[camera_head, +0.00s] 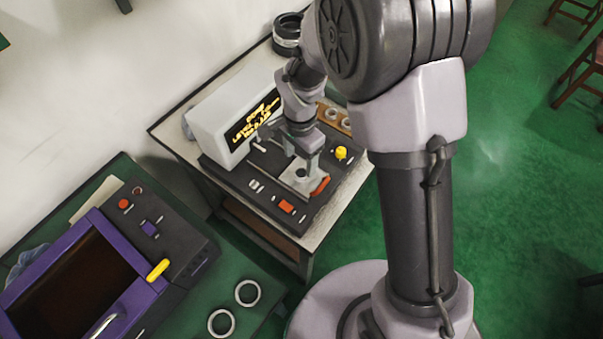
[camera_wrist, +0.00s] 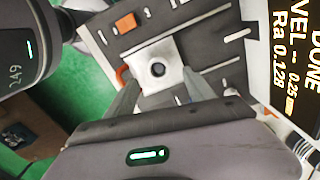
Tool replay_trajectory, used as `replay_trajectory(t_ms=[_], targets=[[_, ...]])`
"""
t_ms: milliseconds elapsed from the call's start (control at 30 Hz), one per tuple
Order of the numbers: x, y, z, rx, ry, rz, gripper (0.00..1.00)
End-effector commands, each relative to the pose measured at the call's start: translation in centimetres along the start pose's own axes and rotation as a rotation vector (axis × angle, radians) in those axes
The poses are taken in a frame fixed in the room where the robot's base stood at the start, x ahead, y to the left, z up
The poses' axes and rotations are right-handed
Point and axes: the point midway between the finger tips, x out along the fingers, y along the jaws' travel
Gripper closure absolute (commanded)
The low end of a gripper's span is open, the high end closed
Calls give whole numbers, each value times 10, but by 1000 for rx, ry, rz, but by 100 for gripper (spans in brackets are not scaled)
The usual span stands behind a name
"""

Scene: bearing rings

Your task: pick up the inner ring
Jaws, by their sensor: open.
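A small dark ring (camera_wrist: 158,70), which looks like the inner ring, sits on a pale square plate (camera_wrist: 167,49) of the measuring device. In the wrist view it lies between and just beyond my open fingertips. My gripper (camera_wrist: 160,78) is open and empty, pointing down over the plate. In the head view my gripper (camera_head: 306,165) is above the plate, and the ring is hard to make out there. I cannot tell the exact height of the fingers above it.
The device's white display box (camera_head: 235,115) stands close beside; its screen reads DONE. A yellow knob (camera_head: 341,153) and red switch (camera_head: 286,206) are on its panel. Two loose rings (camera_head: 221,323) (camera_head: 247,292) lie on the green bench near a purple-framed machine (camera_head: 75,275).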

Motion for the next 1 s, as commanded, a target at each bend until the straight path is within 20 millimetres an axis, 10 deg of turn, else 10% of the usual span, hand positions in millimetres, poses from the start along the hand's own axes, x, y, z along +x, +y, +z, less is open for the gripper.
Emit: replay_trajectory(t_ms=[267,467,800,1000], targets=[[49,5,0,0,1,1,37],[49,4,0,1,1,0,37],[49,4,0,1,1,0,100],[49,4,0,1,1,0,100]])
